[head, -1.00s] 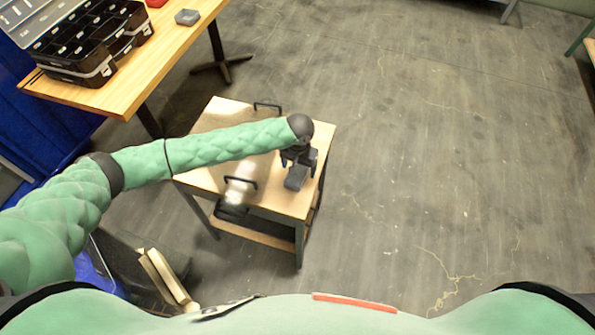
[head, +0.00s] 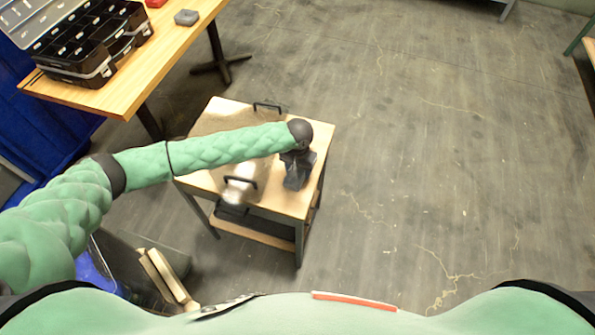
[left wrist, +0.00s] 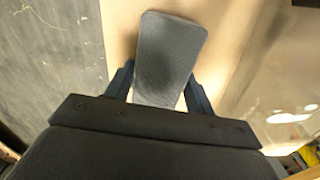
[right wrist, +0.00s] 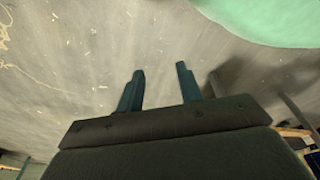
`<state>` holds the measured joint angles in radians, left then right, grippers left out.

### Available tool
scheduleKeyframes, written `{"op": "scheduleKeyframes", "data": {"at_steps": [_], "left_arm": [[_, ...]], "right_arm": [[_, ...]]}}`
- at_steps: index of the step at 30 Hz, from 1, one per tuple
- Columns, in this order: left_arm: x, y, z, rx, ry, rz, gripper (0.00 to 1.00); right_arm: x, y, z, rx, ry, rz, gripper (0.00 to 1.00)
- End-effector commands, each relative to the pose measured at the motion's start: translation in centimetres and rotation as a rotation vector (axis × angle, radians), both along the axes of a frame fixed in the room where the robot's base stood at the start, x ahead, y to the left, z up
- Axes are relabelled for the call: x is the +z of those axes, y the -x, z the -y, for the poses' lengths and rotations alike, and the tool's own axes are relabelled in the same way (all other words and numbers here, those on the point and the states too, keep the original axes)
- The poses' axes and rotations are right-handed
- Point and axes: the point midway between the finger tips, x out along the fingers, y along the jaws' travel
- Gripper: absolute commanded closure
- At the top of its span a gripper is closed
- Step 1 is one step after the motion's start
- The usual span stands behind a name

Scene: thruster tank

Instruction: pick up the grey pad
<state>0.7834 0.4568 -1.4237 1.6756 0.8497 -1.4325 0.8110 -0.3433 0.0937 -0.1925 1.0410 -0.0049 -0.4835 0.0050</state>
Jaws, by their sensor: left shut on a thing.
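The grey pad (left wrist: 170,55) is a dark grey textured block between the fingers of my left gripper (left wrist: 160,76) in the left wrist view. In the head view the pad (head: 294,183) shows below the wrist, near the right side of the small wooden-topped cart (head: 292,205). My left gripper (head: 297,163) is shut on the pad. I cannot tell whether the pad still touches the cart top. My right gripper (right wrist: 160,72) is open and empty above the floor in the right wrist view and is not visible in the head view.
A clear tank-like thing with black handles (head: 241,182) stands on the cart, left of the pad, partly behind my arm. A wooden table (head: 135,85) at the upper left holds a black compartment case (head: 70,70) and a small grey box (head: 187,17).

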Motion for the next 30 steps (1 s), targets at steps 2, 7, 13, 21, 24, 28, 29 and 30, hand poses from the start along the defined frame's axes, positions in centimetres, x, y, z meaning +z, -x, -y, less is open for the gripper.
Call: {"op": "scheduleKeyframes", "data": {"at_steps": [2, 7, 13, 21, 24, 28, 29, 30], "left_arm": [[0.2, 0.0, 0.0, 0.0, 0.0, 0.001, 0.68], [1.4, 0.0, 0.0, 0.0, 0.002, 0.001, 0.68], [4.0, 0.0, 0.6, -0.001, 0.003, 0.001, 0.68], [7.1, 0.4, 6.0, -0.003, 0.004, 0.002, 0.68], [8.3, 0.5, 7.8, -0.001, 0.004, 0.002, 0.68], [9.5, 0.7, 9.7, -0.002, 0.002, 0.001, 0.68], [9.8, 0.7, 10.0, -0.001, 0.002, 0.001, 0.68], [10.0, 0.7, 10.5, -0.001, 0.003, 0.001, 0.68]], "right_arm": [[-0.2, 0.0, 0.0, 0.0, 0.001, -0.003, 0.64], [0.9, -0.6, -1.4, -0.004, -0.011, -0.01, 0.64], [3.0, -2.2, -2.4, -0.011, -0.018, -0.025, 0.64], [7.2, -3.9, -3.9, -0.021, -0.03, -0.053, 0.64], [8.9, -4.3, -4.3, -0.023, -0.035, -0.062, 0.64], [10.7, -4.6, -4.8, -0.026, -0.04, -0.072, 0.64], [11.0, -4.6, -4.8, -0.026, -0.04, -0.076, 0.64], [11.4, -4.7, -4.9, -0.027, -0.041, -0.077, 0.64]]}}
